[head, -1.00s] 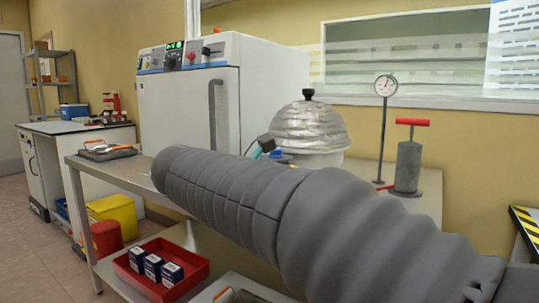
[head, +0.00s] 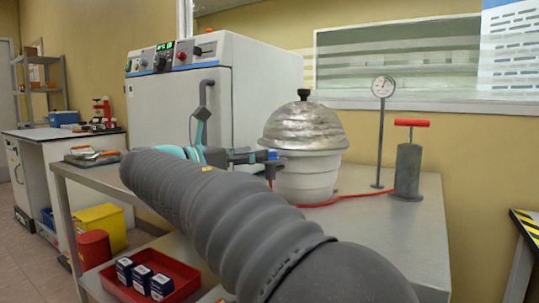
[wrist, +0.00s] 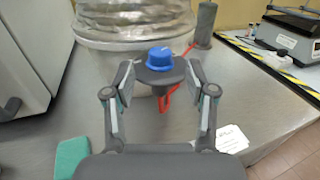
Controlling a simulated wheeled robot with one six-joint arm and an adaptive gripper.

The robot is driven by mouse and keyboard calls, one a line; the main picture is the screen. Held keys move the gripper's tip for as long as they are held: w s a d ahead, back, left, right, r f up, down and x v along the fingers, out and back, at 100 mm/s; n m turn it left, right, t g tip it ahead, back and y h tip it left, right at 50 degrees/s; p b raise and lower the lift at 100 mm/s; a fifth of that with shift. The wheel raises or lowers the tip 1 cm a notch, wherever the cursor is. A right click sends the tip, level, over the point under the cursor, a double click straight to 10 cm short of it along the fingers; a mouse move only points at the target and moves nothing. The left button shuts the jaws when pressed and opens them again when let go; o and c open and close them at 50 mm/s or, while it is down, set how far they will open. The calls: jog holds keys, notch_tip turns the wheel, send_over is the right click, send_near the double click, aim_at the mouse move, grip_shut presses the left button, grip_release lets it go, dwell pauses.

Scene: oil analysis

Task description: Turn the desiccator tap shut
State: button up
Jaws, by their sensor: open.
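The desiccator has a silvery dome (head: 303,125) with a black knob on top and a white ribbed bowl (head: 308,178). It stands on the metal bench. Its tap shows a blue cap (wrist: 160,57) on a dark round body (wrist: 160,74), with a red part hanging below. The tap also appears in the head view as a small blue piece (head: 272,155) at the bowl's left side. My gripper (wrist: 159,70) is open, with one finger on each side of the tap's dark body. Whether the fingers touch it I cannot tell. My arm hides part of the bench.
A red hose (head: 345,197) runs from the desiccator towards a grey hand pump (head: 408,168). A gauge on a stand (head: 381,130) rises behind. A white oven (head: 185,100) stands at the left. A green pad (wrist: 72,156) and white paper (wrist: 232,139) lie near my gripper.

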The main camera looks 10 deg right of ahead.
aim_at(270, 151)
jog(key=x, duration=0.5)
jog(key=shift+w+d, duration=0.15)
jog(key=shift+d, duration=0.2)
grip_shut()
